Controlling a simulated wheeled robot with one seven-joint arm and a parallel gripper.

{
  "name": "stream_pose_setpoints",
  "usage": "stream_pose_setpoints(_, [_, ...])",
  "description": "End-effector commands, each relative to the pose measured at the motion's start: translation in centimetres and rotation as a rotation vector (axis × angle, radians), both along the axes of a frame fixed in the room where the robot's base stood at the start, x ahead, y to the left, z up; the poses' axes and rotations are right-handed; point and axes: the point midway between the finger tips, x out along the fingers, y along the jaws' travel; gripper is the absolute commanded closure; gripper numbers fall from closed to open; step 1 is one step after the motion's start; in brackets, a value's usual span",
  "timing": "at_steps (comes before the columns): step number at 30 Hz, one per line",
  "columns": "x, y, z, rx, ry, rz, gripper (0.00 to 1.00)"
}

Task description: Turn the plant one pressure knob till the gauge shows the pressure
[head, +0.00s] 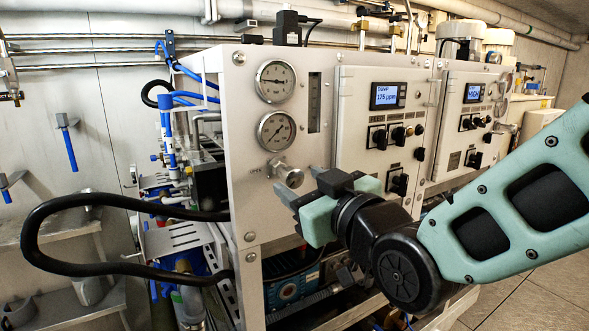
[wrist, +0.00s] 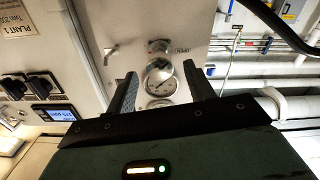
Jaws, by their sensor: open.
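The pressure knob (head: 290,176) is a round silver knob on a short stem, low on the white panel, below two round gauges. The upper gauge (head: 276,81) and lower gauge (head: 276,131) have white dials with dark needles; their figures are too small to read. My gripper (head: 299,182) is open, its dark fingers pointing at the panel close to the knob. In the wrist view the knob (wrist: 158,73) shows between the two spread fingers of my gripper (wrist: 160,84), with a gap on each side. A gauge dial (wrist: 164,87) is partly hidden behind it.
A control box (head: 372,105) with a lit display and black switches stands out from the panel just right of the gauges. A black hose (head: 75,200) loops out at the left. A PLANT 1 label (wrist: 18,18) shows in the wrist view.

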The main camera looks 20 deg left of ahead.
Motion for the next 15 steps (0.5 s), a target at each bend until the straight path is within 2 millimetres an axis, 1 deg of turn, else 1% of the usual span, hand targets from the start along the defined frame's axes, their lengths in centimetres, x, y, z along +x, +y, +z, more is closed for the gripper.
stream_pose_setpoints(1, [0.5, 0.7, 0.1, -0.002, 0.0, 0.001, 0.47])
stream_pose_setpoints(6, [1.7, 2.0, 0.1, 0.0, 0.0, 0.0, 0.47])
stream_pose_setpoints(15, [2.2, 2.5, 0.0, 0.0, 0.0, -0.001, 0.47])
